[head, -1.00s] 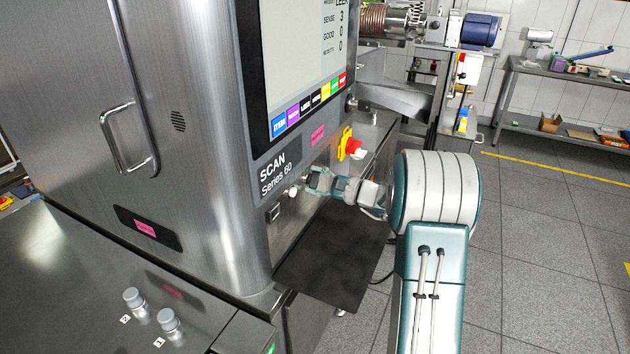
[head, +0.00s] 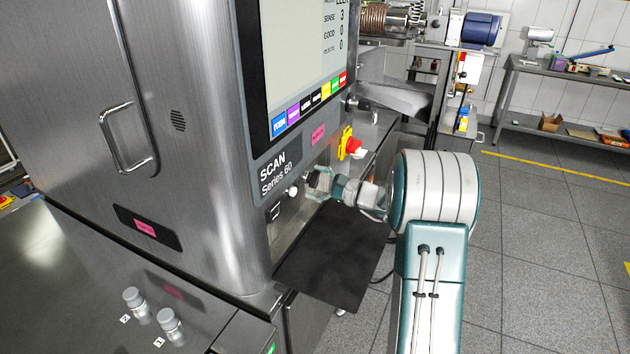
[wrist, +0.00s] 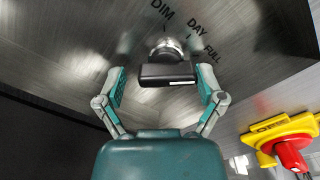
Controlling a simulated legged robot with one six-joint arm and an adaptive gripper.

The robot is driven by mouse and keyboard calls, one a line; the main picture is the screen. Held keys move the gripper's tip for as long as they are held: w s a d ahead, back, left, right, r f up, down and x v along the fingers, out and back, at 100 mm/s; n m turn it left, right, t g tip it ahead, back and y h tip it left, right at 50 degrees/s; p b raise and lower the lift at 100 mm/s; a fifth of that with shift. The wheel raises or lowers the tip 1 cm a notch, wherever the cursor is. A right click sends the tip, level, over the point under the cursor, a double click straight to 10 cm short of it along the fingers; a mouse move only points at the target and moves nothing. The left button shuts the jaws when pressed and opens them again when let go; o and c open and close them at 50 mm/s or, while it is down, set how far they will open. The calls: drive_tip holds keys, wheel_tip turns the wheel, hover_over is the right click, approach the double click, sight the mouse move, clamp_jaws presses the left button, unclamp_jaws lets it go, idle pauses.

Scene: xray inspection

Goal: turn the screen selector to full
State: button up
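The screen selector (wrist: 167,72) is a black bar-shaped knob on a round metal base, on the brushed steel panel. The labels DIM, DAY and FULL are printed around its far side in the wrist view. A small white mark shows on the bar's near edge; I cannot tell which label it points to. My gripper (wrist: 162,82) is open, with one teal-padded finger on each side of the knob and gaps to both. In the head view my gripper (head: 318,182) is at the panel below the screen and hides the selector.
A red emergency stop on a yellow base (head: 350,146) sits close to the right of my gripper; it also shows in the wrist view (wrist: 288,148). A white knob (head: 293,191) is just left. The screen (head: 300,60) is above, and a dark mat-like plate (head: 335,255) below.

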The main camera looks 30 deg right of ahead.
drive_tip(key=shift+r, duration=0.25)
drive_tip(key=shift+s+d, duration=0.1)
drive_tip(key=shift+d, duration=0.05)
drive_tip(key=v, duration=1.1)
drive_tip(key=shift+s+d+f, duration=0.2)
drive_tip(key=shift+s+d, duration=0.05)
drive_tip(key=shift+s, duration=0.05)
